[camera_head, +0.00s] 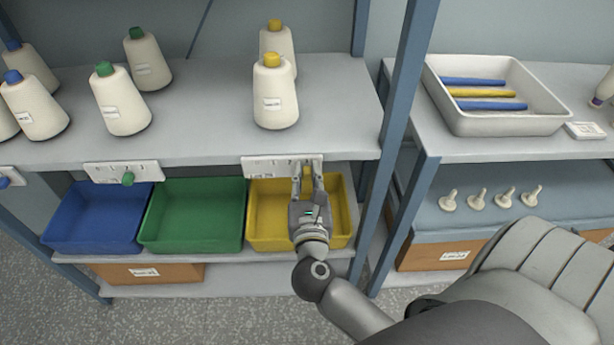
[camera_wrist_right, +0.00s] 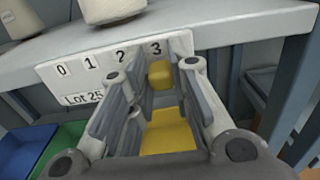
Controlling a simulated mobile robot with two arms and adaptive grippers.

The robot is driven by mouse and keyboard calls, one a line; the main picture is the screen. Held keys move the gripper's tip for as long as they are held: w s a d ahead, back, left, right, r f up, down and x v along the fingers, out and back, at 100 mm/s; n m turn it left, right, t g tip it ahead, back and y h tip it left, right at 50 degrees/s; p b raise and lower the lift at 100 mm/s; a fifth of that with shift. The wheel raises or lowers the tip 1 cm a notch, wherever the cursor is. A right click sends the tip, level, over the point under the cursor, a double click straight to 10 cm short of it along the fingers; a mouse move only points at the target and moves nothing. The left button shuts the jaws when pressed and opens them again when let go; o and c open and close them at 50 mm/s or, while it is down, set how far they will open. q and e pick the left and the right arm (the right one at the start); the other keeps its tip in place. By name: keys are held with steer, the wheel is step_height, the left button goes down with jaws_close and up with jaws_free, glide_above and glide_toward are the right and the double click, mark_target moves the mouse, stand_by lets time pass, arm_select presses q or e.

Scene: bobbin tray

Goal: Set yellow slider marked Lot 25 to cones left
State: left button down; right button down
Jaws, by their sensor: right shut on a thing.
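The white scale plate (camera_head: 258,167) is on the shelf's front edge above the yellow bin. In the right wrist view the plate (camera_wrist_right: 78,72) reads 0, 1, 2, 3 and "Lot 25". The yellow slider (camera_wrist_right: 160,74) sits just under the 3, between the fingers of my right gripper (camera_head: 308,174). The gripper is shut on the slider; the fingers partly hide it and the plate's right end. Two cream cones with yellow tops, a front one (camera_head: 274,96) and a rear one (camera_head: 277,38), stand on the shelf above. My left gripper is not in view.
Green-topped cones (camera_head: 121,102) and blue-topped cones (camera_head: 36,107) stand farther left. A green slider (camera_head: 128,179) is on another plate. Blue (camera_head: 95,215), green (camera_head: 193,213) and yellow (camera_head: 268,228) bins are below. A blue post (camera_head: 397,110) rises right of my gripper.

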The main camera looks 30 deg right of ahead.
mark_target(290, 167)
steer(key=shift+w+a, duration=0.5)
steer(key=shift+a, duration=0.3)
steer(key=shift+w+a, duration=0.45)
steer(key=shift+a, duration=0.3)
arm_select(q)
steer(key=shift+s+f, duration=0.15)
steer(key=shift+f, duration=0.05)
arm_select(e)
steer(key=c, duration=1.3)
jaws_free()
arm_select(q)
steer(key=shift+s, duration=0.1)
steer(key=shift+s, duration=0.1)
arm_select(e)
steer(key=v, duration=1.2)
